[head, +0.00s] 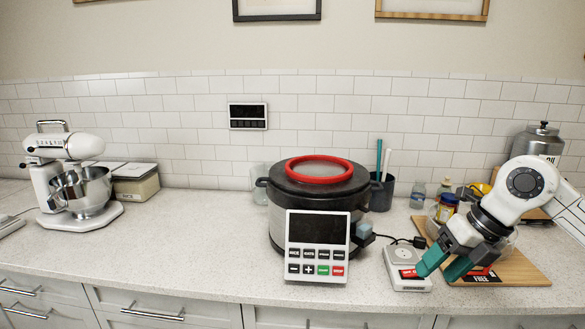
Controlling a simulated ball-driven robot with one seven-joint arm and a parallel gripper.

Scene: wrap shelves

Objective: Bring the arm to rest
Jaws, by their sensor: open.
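My arm comes in from the right side of the head view. My gripper (436,272) has teal fingertips and points down and to the left. It is open, with nothing seen between its fingers. The fingertips are over or beside a white socket block (403,256) with a red switch, at the left edge of a wooden board (520,271). I cannot tell whether a fingertip touches the block.
A rice cooker (330,232) with a red ring on its lid stands in the middle of the counter. Jars (447,207) and a metal canister (538,142) stand near my arm. A stand mixer (72,180) is at the left.

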